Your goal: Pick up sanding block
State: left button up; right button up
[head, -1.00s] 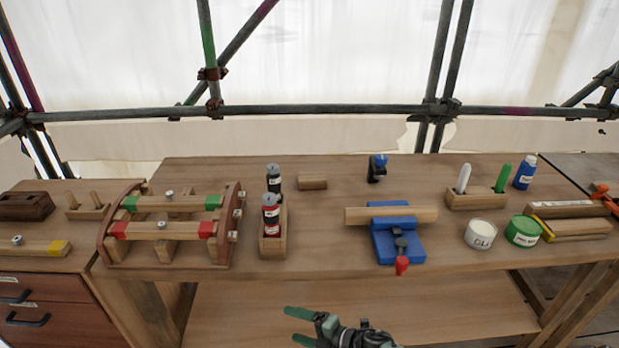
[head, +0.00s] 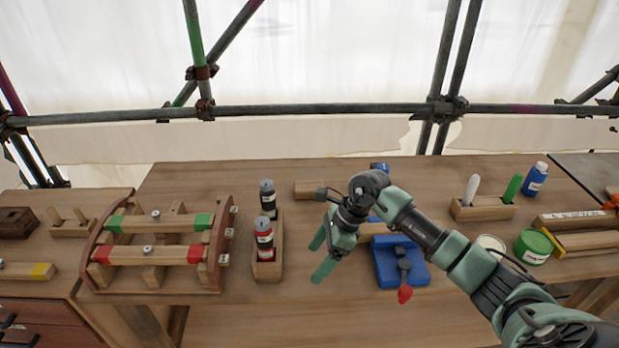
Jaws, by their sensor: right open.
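A small light-brown wooden block (head: 307,190), which looks like the sanding block, lies at the back middle of the workbench. My right gripper (head: 317,258) is open and empty over the bench, nearer to me than the block and apart from it. Its two green fingers point down and to the left. My right wrist is just right of the block in the picture and close to its right end. My left gripper is not in view.
A rack with two labelled bottles (head: 266,238) stands left of my gripper. A blue vise (head: 400,265) with a red-tipped handle is to the right, partly behind my arm. A curved wooden frame (head: 90,262) is on the left. A green tin (head: 533,247) stands right.

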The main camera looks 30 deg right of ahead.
aim_at(304, 190)
jog(key=i+l, duration=0.85)
jog(key=i, duration=0.15)
